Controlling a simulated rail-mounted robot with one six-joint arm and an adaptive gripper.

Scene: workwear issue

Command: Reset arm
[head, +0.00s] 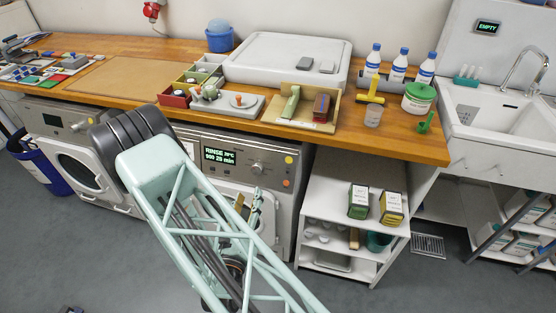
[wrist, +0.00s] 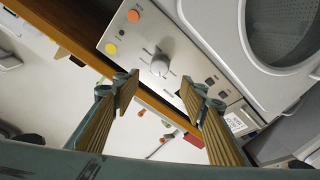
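My gripper (wrist: 158,92) is open in the wrist view. Its two ribbed tan fingers stand apart with nothing held between them. Beyond the fingertips is the washing machine's control panel (wrist: 150,45), with a round knob and orange and yellow buttons. In the head view my pale green lattice arm reaches across the front of the washing machine (head: 272,158) below the counter. The gripper is largely hidden there behind my arm, with only small yellowish parts showing in front of the machine's door.
The wooden counter (head: 400,137) carries a wooden tray (head: 318,127), small bins, bottles, a jar and a white lidded unit (head: 285,60). A shelf unit (head: 330,195) with boxes stands right of the machine. A sink (head: 500,120) is at the far right. Grey floor is open in front.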

